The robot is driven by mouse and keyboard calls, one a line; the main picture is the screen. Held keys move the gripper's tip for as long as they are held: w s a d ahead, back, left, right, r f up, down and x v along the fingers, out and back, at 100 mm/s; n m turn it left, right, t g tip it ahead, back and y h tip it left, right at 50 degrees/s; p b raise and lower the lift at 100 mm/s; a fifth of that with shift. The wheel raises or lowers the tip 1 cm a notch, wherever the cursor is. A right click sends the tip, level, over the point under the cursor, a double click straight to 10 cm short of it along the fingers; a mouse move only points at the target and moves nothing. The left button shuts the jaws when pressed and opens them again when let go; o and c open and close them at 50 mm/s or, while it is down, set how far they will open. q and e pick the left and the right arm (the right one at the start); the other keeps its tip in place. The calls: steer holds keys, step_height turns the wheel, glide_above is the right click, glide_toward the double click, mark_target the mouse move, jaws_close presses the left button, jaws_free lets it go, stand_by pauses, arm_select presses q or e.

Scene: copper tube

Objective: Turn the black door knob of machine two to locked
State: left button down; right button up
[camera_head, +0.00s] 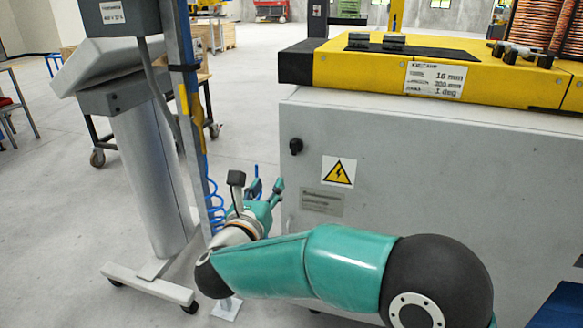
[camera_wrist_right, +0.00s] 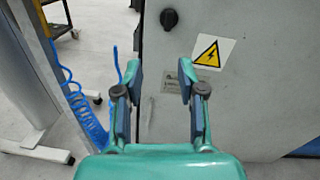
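The black door knob (camera_head: 296,146) sits on the grey front door of the machine (camera_head: 420,170), near its upper left corner. It also shows in the right wrist view (camera_wrist_right: 169,19), at the top, above and beyond the fingertips. My right gripper (camera_head: 267,187) is in front of the door, lower and to the left of the knob in the head view. In the right wrist view the gripper (camera_wrist_right: 160,75) is open, its two fingers apart with nothing between them. It is apart from the knob. My left gripper is not in view.
A yellow warning sign (camera_head: 339,172) and a grey plate (camera_head: 322,202) are on the door. A grey column stand (camera_head: 150,170) with a wheeled base and a coiled blue hose (camera_head: 213,205) stand close to the left. Open floor (camera_head: 60,230) lies further left.

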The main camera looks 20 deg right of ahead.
steer(key=m, duration=0.2)
steer(key=p, duration=0.3)
glide_toward(293, 146)
steer(key=shift+m+h, duration=0.3)
steer(key=shift+h, duration=0.1)
steer(key=x, duration=0.8)
steer(key=shift+w+d+f, duration=0.1)
steer(key=shift+w+f, duration=0.15)
steer(key=shift+w, duration=0.2)
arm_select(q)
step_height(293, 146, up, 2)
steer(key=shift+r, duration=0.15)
arm_select(e)
jaws_close()
